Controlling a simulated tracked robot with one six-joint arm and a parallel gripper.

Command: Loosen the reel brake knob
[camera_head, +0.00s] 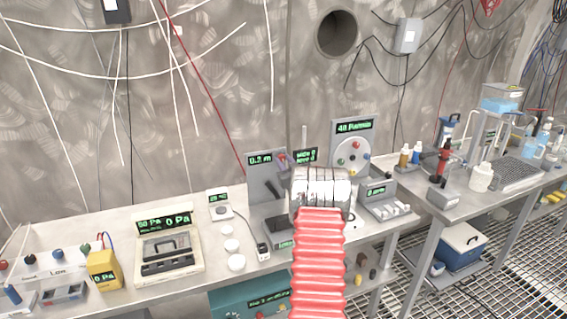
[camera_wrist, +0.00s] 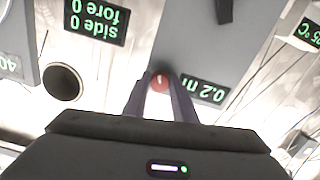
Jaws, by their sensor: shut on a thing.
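The reel brake knob appears as a small red knob with a pale mark (camera_wrist: 160,80) in the wrist view. It is on a grey panel (camera_wrist: 185,45) beside a green "0.2 m" display (camera_wrist: 204,90). My gripper (camera_wrist: 160,86) has its two dark fingers on either side of the knob and is shut on it. The fingers hide the knob's sides. In the head view the grey panel (camera_head: 258,180) stands upright on the bench, with a small red spot near its upper right edge. My red and white arm hides most of my gripper there.
A "side 0 fore 0" display (camera_wrist: 95,22) is near the fingers. A panel with a round dial (camera_head: 352,150) stands right of my arm. A low switch box (camera_head: 385,203) is in front of it. Several white discs (camera_head: 233,245) and a beige meter (camera_head: 168,245) are at left.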

